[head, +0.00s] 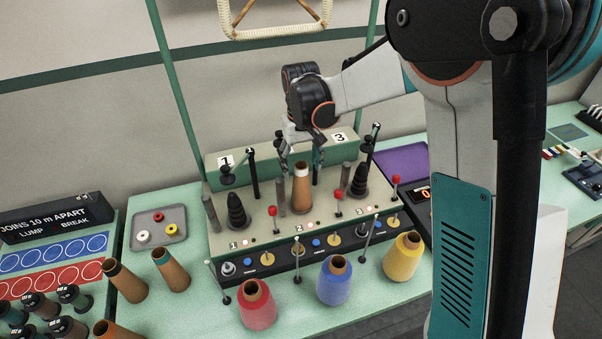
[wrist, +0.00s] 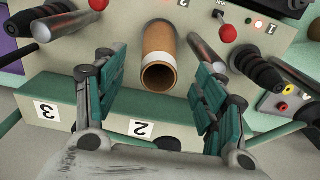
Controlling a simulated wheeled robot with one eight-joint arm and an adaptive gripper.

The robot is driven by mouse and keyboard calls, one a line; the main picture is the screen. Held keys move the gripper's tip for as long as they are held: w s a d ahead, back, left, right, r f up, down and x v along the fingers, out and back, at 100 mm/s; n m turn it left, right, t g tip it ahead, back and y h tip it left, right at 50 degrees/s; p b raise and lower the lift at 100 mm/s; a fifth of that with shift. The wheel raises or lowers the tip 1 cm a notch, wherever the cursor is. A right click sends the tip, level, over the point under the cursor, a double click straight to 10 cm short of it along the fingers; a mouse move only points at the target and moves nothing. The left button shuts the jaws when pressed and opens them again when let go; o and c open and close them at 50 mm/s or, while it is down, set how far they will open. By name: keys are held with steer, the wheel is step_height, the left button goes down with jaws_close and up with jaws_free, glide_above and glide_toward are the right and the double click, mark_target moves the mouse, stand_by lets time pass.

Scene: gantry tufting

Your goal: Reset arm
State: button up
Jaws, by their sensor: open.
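My gripper (head: 301,143) hangs over the middle station of the green winding machine (head: 222,203). In the wrist view my gripper (wrist: 150,95) has its two teal-padded fingers spread wide apart. Between and beyond them stands a brown cardboard tube with a white band (wrist: 160,55), and I see into its open end. The same tube (head: 301,188) stands upright at the middle station in the head view. The fingers look clear of it. The black stepped cones at station 1 (head: 237,213) and station 3 (head: 359,181) stand bare on either side.
Red (head: 257,305), blue (head: 334,281) and yellow (head: 403,257) yarn cones stand in front of the machine. Brown tubes (head: 172,270) and a grey tray (head: 158,228) with small rings are at left. Thin upright rods rise along the machine's front.

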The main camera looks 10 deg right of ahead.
step_height(320, 180, up, 6)
steer(key=shift+d+r, duration=0.1)
steer(key=shift+r, duration=0.05)
steer(key=shift+s+d+r, duration=0.1)
steer(key=shift+s+d, duration=0.05)
steer(key=s+d+r+m+t+b, duration=0.1)
steer(key=s+d+t+b, duration=0.1)
steer(key=s+d+b, duration=0.3)
steer(key=s+d+r+t+b, duration=0.1)
steer(key=s+d+t+b, duration=0.15)
steer(key=s, duration=0.55)
steer(key=s+d+f+t+b, duration=0.1)
steer(key=s+d+f+b, duration=0.1)
steer(key=s, duration=0.4)
steer(key=s+d+f+m+t+b, duration=0.1)
steer(key=s+d+f+b, duration=0.1)
steer(key=s+f, duration=0.3)
steer(key=shift+s+d+t+b, duration=0.35)
steer(key=shift+s+b, duration=0.15)
steer(key=shift+s, duration=0.4)
steer(key=shift+f, duration=0.15)
steer(key=shift+c, duration=0.4)
